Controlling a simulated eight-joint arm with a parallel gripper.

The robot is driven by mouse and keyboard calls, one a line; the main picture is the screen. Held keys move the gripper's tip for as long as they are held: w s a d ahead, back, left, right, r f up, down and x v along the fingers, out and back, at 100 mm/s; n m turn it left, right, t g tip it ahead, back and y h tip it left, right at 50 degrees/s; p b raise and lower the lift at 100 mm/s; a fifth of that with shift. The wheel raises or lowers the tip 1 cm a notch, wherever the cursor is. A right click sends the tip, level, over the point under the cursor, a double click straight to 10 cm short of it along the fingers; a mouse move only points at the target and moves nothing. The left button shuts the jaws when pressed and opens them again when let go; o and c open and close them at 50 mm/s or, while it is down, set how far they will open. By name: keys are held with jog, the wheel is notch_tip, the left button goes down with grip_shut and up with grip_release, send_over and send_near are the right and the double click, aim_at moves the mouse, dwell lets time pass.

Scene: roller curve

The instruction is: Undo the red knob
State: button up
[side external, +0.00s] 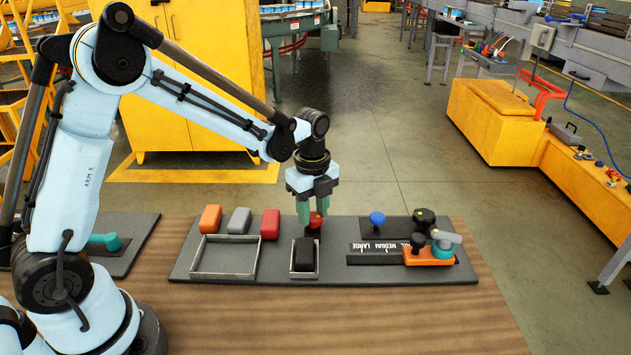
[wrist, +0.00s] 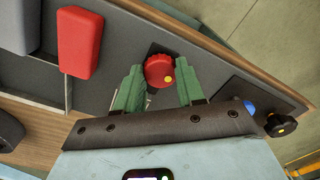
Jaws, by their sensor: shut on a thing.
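The red knob (side external: 316,219) sits on the grey board (side external: 345,222), behind the small tray with the black block. In the wrist view the red knob (wrist: 158,71) is round with a ridged rim and a yellow dot, over a dark square plate. My gripper (side external: 313,212) is straight above it, pointing down. In the wrist view the green fingers of my gripper (wrist: 159,68) stand on either side of the knob, shut on it. The fingers hide part of the knob in the side view.
Left are orange (side external: 210,218), grey (side external: 239,220) and red (side external: 270,224) blocks behind an empty tray (side external: 225,274). A black block (side external: 304,256) lies in a smaller tray. Right stand a blue knob (side external: 377,219), a black knob (side external: 424,218) and an orange slider (side external: 429,257). The front table is clear.

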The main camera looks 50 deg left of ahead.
jog(key=shift+c, duration=0.6)
jog(key=shift+n, duration=0.4)
jog(key=n, duration=0.5)
jog(key=shift+n, duration=0.3)
jog(key=n, duration=0.7)
jog(key=shift+s, duration=0.1)
jog(key=n, duration=0.6)
jog(key=shift+d+n, duration=0.15)
jog(key=shift+n, duration=0.15)
jog(key=n, duration=0.6)
jog(key=shift+n, duration=0.4)
